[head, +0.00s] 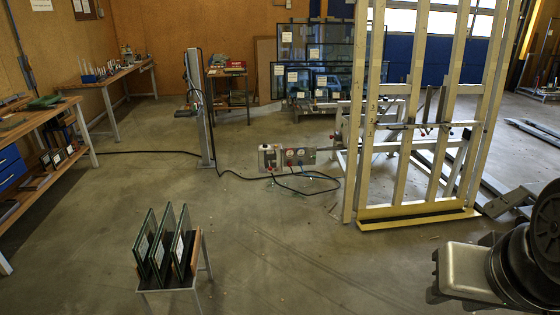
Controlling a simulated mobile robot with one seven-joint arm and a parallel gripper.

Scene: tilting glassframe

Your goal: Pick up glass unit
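Glass units (163,243) with dark edges stand upright side by side on a small low stand (206,262) in the lower left of the head view. Small pale labels show on some panes. My gripper (462,272) is at the lower right edge, at the end of my dark arm, well apart from the stand with clear floor between. Its fingers cannot be made out clearly, so I cannot tell whether it is open or shut. No glass shows at it.
A tall pale tilting frame (396,150) with a yellow base bar stands at the right. Control boxes (288,156) with cables lie on the mid floor. Larger labelled panes (330,45) stand at the back. Workbenches (62,107) line the left. Floor around the stand is open.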

